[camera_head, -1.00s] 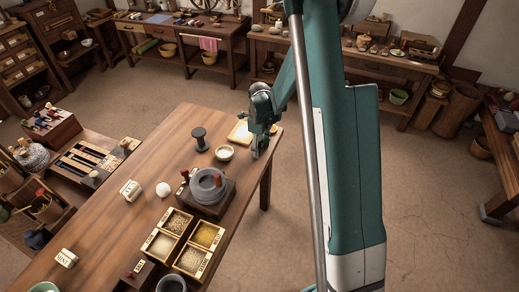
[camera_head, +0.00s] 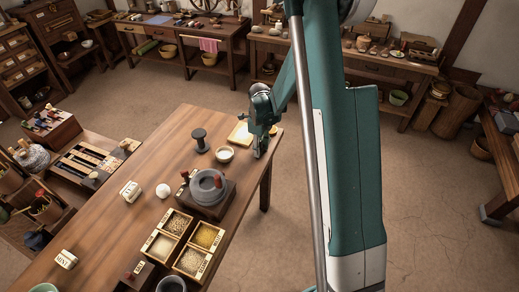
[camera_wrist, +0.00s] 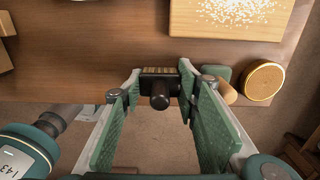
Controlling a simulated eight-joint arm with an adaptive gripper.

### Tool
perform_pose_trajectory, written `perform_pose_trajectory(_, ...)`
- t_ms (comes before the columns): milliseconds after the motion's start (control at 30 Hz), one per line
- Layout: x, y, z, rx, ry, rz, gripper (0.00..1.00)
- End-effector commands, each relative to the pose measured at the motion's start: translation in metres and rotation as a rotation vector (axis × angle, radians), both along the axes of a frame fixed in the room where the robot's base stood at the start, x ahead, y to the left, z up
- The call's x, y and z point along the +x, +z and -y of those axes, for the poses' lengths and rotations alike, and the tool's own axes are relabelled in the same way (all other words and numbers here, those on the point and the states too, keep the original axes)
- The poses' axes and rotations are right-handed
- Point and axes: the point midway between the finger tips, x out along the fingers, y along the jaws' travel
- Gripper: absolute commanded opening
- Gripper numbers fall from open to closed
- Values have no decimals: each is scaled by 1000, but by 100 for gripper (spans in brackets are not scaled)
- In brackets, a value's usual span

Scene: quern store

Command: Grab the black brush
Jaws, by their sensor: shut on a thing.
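The black brush (camera_wrist: 160,88) shows in the wrist view between my fingertips, with a dark block, pale bristles along its far side and a round knob facing the camera. My gripper (camera_wrist: 162,80) is shut on it, one green finger on each side, at the table's edge. In the head view my gripper (camera_head: 257,152) is at the far right edge of the wooden table (camera_head: 120,222). The brush cannot be made out in that view.
A board with white grains (camera_wrist: 228,30) lies just beyond the brush. A round wooden-rimmed thing (camera_wrist: 263,80) and a wooden handle (camera_wrist: 227,91) are to its right.

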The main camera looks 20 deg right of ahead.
Motion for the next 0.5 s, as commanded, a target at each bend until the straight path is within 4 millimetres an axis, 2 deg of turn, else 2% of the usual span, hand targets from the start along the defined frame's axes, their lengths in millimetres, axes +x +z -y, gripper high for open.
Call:
perform_pose_trajectory(267,0,17,0,0,0,0,20)
perform_pose_trajectory(500,0,48,0,0,0,0,20)
